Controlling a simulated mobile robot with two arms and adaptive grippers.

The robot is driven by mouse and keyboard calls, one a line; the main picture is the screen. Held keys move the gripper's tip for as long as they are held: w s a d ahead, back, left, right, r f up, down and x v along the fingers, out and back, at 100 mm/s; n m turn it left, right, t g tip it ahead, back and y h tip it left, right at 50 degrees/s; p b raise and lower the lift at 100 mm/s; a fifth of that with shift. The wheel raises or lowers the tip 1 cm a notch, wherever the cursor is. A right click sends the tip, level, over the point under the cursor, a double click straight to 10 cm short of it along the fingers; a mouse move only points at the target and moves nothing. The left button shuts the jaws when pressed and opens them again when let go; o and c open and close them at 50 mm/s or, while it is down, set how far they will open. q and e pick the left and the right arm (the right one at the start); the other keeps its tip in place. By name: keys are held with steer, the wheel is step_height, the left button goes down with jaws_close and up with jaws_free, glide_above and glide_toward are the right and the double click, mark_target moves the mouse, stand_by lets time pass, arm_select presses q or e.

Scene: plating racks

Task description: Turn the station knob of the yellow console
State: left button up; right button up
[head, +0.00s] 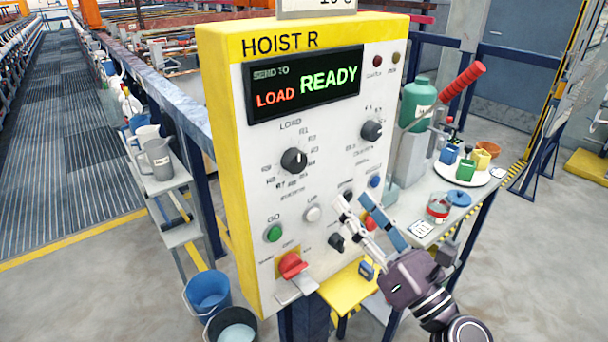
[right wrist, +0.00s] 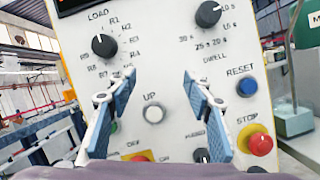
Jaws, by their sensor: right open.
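The yellow console (head: 222,150) has a white front panel and a yellow frame, headed HOIST R. Its display (head: 305,85) reads SEND TO LOAD and READY. My right gripper (head: 353,203) is open and empty in front of the lower right panel, below and right of the knob. In the right wrist view the station knob (right wrist: 103,45) sits at upper left, above the left finger, apart from it. My left gripper is not in view.
A dwell knob (head: 371,130) is at upper right of the panel. Below are a green GO button (head: 273,233), a white UP button (head: 313,213) and a red switch (head: 291,265). In the right wrist view a red STOP button (right wrist: 260,144) is at right. A side table (head: 425,220) stands right.

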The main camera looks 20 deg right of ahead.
mark_target(300, 164)
steer(key=s+a+r+n+g+y, duration=0.1)
steer(key=s+a+r+n+y, duration=0.4)
steer(key=n, duration=0.4)
steer(key=p+x, duration=0.5)
steer(key=x, duration=0.3)
steer(key=shift+w, duration=0.15)
steer(key=shift+w+a+p, duration=0.3)
steer(key=shift+w+p, duration=0.15)
steer(key=shift+c, duration=0.4)
steer(key=c, duration=1)
steer(key=shift+c, duration=0.2)
steer(key=shift+m, duration=0.3)
